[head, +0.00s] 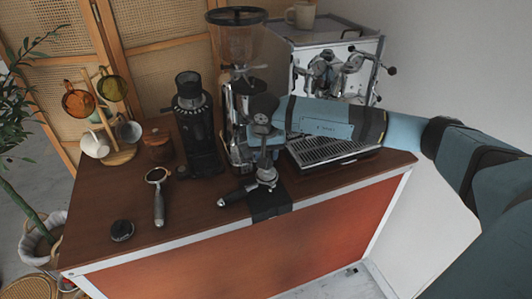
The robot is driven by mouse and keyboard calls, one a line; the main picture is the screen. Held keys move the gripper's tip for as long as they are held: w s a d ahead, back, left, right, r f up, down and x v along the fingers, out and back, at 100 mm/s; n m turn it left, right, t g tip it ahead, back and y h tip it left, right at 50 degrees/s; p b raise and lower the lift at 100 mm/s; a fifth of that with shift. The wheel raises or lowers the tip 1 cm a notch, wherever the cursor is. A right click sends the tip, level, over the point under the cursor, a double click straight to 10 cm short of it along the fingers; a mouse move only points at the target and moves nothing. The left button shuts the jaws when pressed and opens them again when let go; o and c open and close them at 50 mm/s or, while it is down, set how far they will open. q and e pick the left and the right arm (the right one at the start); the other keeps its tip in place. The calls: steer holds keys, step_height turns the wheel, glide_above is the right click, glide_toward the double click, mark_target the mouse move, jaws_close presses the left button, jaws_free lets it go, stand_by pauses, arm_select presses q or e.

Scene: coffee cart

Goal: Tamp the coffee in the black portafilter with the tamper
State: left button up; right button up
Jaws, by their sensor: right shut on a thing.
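My right gripper (263,137) reaches in from the right and is shut on the tamper (263,118), which is upright above the portafilter's head. The tamper's lower end is near the basket; I cannot tell whether it touches the coffee, and the basket's inside is hidden. My left gripper is not in view.
A second portafilter (158,198) and a dark round piece (122,230) lie on the left. Behind stand a black grinder (196,130), a tall grinder (237,45) and the espresso machine (335,70). A cup rack (121,153) is at the back left. The front left top is mostly clear.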

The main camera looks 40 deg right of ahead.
steer(key=shift+f+b, duration=0.7)
steer(key=shift+f, duration=0.1)
stand_by(0.6)
steer(key=shift+s+f+b, duration=0.25)
steer(key=shift+f+b, duration=0.05)
steer(key=shift+f, duration=0.05)
stand_by(1.2)
steer(key=shift+r, duration=0.3)
steer(key=shift+w+r, duration=0.2)
steer(key=shift+r, duration=0.25)
steer(key=shift+r+p, duration=0.5)
steer(key=shift+r, duration=0.5)
steer(key=shift+r+p, duration=1.1)
steer(key=shift+r, duration=1.4)
